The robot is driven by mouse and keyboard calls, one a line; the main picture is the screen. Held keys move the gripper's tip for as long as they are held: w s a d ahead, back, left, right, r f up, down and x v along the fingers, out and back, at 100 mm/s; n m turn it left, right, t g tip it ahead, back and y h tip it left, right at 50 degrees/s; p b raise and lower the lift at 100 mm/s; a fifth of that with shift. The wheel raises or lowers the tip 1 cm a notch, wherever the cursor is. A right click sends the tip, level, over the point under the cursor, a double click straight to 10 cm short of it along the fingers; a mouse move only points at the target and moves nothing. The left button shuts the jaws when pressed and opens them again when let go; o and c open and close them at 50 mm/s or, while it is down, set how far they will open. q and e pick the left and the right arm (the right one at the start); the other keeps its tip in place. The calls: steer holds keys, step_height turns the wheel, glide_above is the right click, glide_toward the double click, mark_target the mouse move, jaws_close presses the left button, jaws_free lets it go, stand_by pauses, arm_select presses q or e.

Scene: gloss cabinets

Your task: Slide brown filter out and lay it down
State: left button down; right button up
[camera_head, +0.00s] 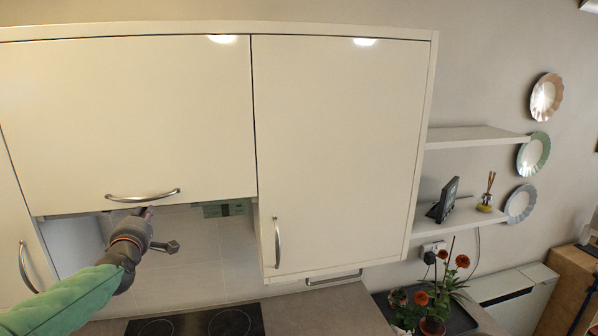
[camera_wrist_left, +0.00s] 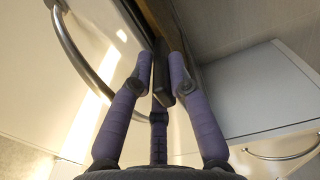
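My left gripper (camera_head: 148,228) reaches up to the underside of the left upper cabinet, just below its long bar handle. In the left wrist view its purple fingers (camera_wrist_left: 160,80) stand spread around a dark brown slab-like piece (camera_wrist_left: 161,78). A small gap shows between the left finger and this piece; contact on the right side is unclear. The piece looks like part of the brown filter, but most of it is hidden. In the head view no brown filter can be made out. My right gripper is in neither view.
The cabinet handle (camera_head: 143,196) curves close beside the fingers. A greenish panel (camera_head: 226,208) sits under the cabinet to the right. Below are a dark hob (camera_head: 236,322) and a bare worktop (camera_head: 325,312). A taller cabinet (camera_head: 335,150) hangs to the right.

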arm_select(q)
steer(key=shift+f, duration=0.25)
steer(key=v, duration=2.7)
steer(key=shift+a, duration=0.15)
stand_by(2.6)
steer(key=shift+b, duration=0.3)
